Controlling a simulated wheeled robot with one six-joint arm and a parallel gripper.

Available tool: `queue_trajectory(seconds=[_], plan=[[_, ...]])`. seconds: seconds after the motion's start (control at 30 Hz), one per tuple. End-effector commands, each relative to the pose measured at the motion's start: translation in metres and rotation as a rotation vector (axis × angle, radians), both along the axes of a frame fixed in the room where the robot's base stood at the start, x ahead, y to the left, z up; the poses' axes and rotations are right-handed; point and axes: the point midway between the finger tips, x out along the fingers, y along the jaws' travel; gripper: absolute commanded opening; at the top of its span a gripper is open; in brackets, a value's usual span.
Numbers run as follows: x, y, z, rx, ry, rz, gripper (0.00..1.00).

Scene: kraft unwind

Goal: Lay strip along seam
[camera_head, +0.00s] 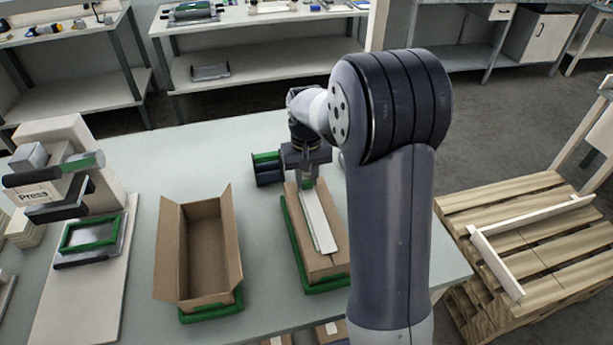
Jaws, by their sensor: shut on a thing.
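A closed brown box (326,264) sits on the table in a green frame (326,286), right of the table's middle. A pale, narrow strip (320,228) lies lengthwise along the top of this box, about where its middle seam runs. The seam itself is hidden under the strip. My gripper (308,183) points down at the far end of the box and is shut on the strip's far end. Whether the strip's whole length touches the box cannot be told from here.
A green and dark roller unit (267,168) stands just left of my gripper. An open, empty box (203,250) stands left of the closed one. A press (55,185) is at far left. A wooden pallet (540,245) lies right of the table. The table's back left is clear.

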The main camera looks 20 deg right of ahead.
Motion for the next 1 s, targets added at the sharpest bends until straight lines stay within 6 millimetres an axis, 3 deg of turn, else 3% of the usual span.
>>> queue_trajectory(seconds=[0.77, 0.8, 1.0], plan=[[-0.0001, 0.0, -0.0041, 0.0, 0.0, 0.0, 0.08], [0.0, 0.0, -0.0039, 0.0, 0.0, 0.0, 0.27], [0.0, 0.0, -0.0039, 0.0, 0.0, 0.0, 0.43]])
